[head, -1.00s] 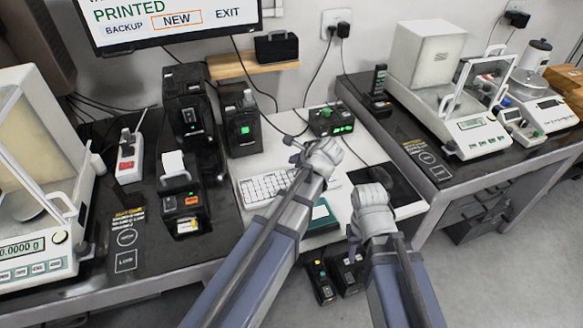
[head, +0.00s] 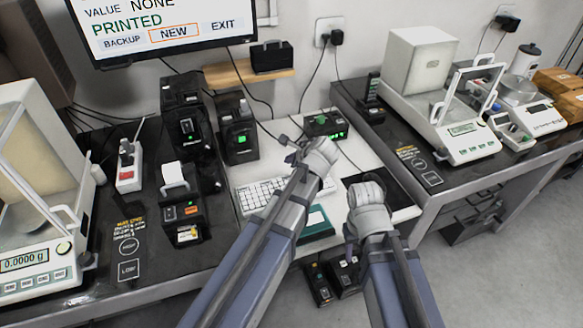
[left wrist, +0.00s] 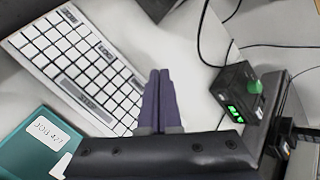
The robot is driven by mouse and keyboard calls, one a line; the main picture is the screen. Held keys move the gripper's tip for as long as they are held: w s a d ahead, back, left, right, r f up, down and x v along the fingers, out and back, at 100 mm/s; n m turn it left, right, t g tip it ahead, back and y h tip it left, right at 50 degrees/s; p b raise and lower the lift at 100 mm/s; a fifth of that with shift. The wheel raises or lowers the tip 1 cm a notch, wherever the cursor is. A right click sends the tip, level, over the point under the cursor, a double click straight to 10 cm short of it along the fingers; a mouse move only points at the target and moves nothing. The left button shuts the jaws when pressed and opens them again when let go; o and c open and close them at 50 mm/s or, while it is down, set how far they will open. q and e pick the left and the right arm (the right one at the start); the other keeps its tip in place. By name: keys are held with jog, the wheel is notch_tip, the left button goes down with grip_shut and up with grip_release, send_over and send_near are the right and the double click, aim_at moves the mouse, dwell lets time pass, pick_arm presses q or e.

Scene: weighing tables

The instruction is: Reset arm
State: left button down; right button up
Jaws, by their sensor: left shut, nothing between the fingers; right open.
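My left gripper (head: 288,140) hangs over the white middle desk, between the keyboard (head: 258,195) and the black box with green lights (head: 325,124). In the left wrist view its two dark fingers (left wrist: 160,85) are together with nothing between them. The keyboard (left wrist: 72,62) lies left of them and the black box (left wrist: 243,95) right of them.
A teal box (head: 317,222) lies below my left forearm, and a black mat (head: 400,200) lies right of my right wrist. Balances stand at left (head: 60,245) and right (head: 465,130).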

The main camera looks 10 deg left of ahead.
pick_arm(q)
jog(key=s+d+r+n+g+h+p, duration=0.1)
jog(key=s+d+n+p, duration=0.4)
jog(key=s, duration=0.6)
jog(key=s+d+r+n+g+h+p, duration=0.2)
jog(key=s+d+n+g+h+p, duration=0.2)
jog(key=s+d+n, duration=0.3)
jog(key=s+n+g+p, duration=0.1)
jog(key=s+n, duration=0.1)
jog(key=s, duration=0.3)
jog(key=shift+s+r+g, duration=0.2)
jog(key=shift+s+g, duration=0.1)
dwell(0.5)
